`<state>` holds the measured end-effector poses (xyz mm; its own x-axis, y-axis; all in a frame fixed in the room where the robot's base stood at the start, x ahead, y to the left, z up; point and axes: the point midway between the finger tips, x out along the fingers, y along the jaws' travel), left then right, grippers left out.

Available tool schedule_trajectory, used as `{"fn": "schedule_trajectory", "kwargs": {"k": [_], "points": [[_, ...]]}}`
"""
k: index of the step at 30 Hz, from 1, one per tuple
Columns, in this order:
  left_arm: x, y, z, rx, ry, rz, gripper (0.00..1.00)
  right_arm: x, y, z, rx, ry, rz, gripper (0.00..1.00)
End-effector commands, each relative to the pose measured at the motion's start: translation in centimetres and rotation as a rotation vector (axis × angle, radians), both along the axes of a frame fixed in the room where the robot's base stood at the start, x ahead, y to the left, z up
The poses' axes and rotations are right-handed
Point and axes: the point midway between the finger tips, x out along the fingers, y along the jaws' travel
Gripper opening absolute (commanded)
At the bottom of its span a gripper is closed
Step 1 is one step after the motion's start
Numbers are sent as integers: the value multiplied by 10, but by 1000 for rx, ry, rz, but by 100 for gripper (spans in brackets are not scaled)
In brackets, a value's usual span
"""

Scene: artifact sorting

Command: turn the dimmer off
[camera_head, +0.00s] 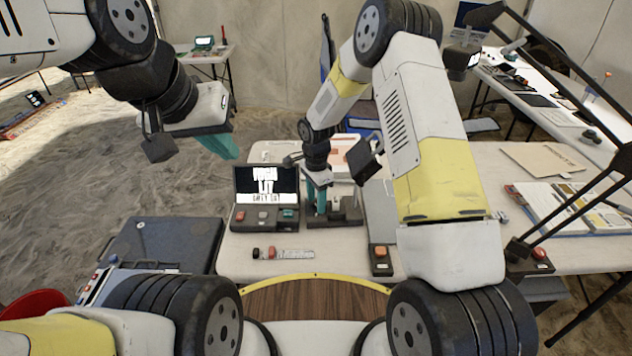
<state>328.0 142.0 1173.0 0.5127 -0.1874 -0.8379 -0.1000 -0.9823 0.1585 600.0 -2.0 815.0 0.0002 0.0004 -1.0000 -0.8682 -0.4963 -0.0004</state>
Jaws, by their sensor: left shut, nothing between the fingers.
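No part is clearly marked as the dimmer. A dark control box (266,218) with red, white and teal buttons stands on the table, with a lit screen (266,184) reading roughly "HIGH LIT" behind it. A dark fixture (347,212) stands just right of it. My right gripper (321,207) points down with its teal fingers at this fixture; touch and finger gap are unclear. My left gripper (222,148) is shut and empty, raised left of the screen, away from the table things.
A small box with an orange-red button (380,258) stands near the front. Small red and black items (264,253) lie beside a labelled strip. Another red-button box (540,256) and an open book (575,207) are at the right. A dark case (165,242) stands left of the table.

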Motion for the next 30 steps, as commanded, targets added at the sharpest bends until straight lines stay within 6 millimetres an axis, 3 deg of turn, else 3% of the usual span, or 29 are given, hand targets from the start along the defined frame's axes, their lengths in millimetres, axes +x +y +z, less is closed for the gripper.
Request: {"fn": "schedule_trajectory", "kwargs": {"k": [1, 7, 20, 30], "points": [[0, 0, 0, 0, 0, 0, 0, 0, 0, 0, 0, 0, 0, 39], [0, 0, 0, 0, 0, 0, 0, 0, 0, 0, 0, 0, 0, 0], [0, 0, 0, 0, 0, 0, 0, 0, 0, 0, -1, -1, 59, 0], [0, 0, 0, 0, 0, 0, 0, 1, 0, 1, -1, -1, 307, 0]]}}
